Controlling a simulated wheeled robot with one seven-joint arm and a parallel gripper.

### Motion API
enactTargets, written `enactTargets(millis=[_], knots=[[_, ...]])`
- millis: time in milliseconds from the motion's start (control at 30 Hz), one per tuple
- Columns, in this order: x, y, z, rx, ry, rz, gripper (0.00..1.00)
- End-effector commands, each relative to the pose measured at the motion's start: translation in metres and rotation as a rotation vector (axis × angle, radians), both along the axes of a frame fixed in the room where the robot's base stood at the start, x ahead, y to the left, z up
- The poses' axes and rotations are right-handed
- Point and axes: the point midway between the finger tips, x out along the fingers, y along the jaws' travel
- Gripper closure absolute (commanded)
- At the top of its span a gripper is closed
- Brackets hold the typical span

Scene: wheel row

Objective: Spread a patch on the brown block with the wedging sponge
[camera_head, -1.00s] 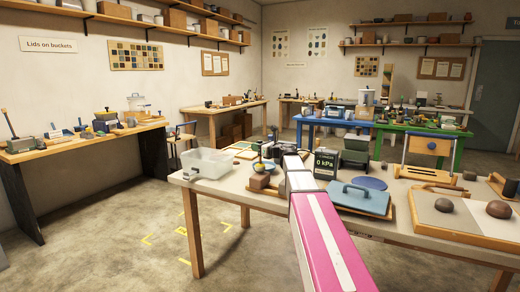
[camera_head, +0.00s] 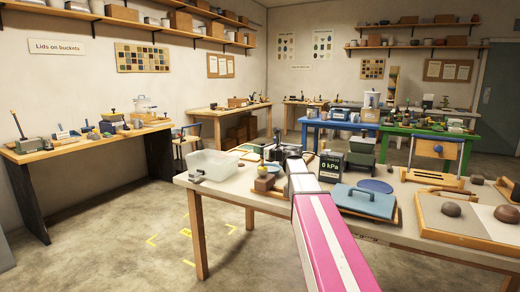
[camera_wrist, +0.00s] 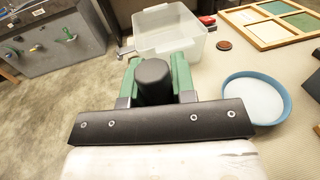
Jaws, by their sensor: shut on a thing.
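My gripper (camera_wrist: 154,83) has green fingers shut on a dark grey rounded cylinder (camera_wrist: 153,80), seen in the wrist view. I cannot tell whether this is the wedging sponge's handle. In the head view my pink and white forearm reaches over the table, and my dark gripper (camera_head: 289,156) is just beyond it. The brown block (camera_head: 265,184) stands on the table left of my arm, with a small yellow thing (camera_head: 263,171) at its top; I cannot tell whether they touch. No patch can be made out on the block.
A clear bin (camera_head: 213,164) stands at the table's left end. A blue bowl of white stuff (camera_wrist: 257,100) is right of my gripper in the wrist view. A pressure display (camera_head: 331,166), a blue lidded tray (camera_head: 363,200) and a board with brown lumps (camera_head: 450,222) crowd the right.

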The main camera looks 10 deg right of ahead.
Motion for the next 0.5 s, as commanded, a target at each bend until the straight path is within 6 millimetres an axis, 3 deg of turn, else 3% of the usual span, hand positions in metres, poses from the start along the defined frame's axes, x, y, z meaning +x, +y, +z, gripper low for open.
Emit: enactTargets(millis=[500], knots=[[0.0, -0.0002, -0.008, 0.001, 0.001, 0.0, 0.99]])
